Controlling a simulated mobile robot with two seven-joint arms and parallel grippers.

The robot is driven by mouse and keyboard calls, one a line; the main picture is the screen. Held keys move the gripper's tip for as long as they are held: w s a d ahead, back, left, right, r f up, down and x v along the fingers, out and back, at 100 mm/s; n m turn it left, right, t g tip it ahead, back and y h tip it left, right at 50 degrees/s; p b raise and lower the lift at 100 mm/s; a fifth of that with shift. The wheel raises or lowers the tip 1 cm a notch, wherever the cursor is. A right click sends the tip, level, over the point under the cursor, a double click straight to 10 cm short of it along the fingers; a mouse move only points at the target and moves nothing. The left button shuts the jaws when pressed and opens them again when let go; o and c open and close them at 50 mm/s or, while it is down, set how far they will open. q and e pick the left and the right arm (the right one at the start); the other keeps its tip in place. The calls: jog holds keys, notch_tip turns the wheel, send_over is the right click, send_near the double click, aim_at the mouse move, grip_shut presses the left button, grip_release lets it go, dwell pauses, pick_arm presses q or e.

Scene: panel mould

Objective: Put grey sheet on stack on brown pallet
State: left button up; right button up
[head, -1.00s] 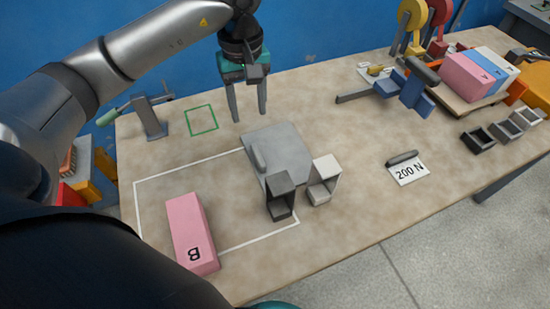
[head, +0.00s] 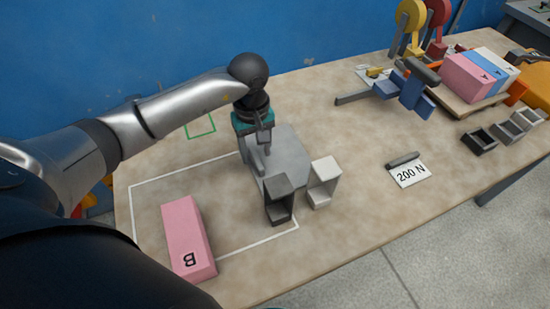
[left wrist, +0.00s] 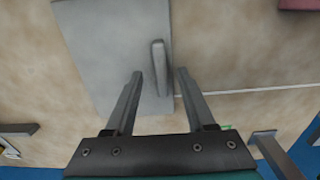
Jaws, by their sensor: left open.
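The grey sheet (head: 293,151) lies flat on the table near the middle, with a raised grey handle bar on it. It fills the upper left of the left wrist view (left wrist: 107,50). My left gripper (head: 261,165) is open and low over the sheet. In the left wrist view its fingertips (left wrist: 160,73) stand on either side of the handle, with gaps visible. The brown pallet (head: 470,106) is at the back right and bears a stack (head: 481,75) of pink, blue and white pieces lettered on their ends. My right gripper does not show.
A dark block (head: 278,200) and a light block (head: 323,182) stand at the sheet's front edge. A pink block marked B (head: 188,238) lies front left. A "200 N" card (head: 410,174) and small open boxes (head: 479,142) lie right.

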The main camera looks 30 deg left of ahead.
pick_arm(q)
jog(key=shift+a+f, duration=0.1)
jog(key=shift+f, duration=0.7)
jog(key=shift+c, duration=0.2)
grip_shut()
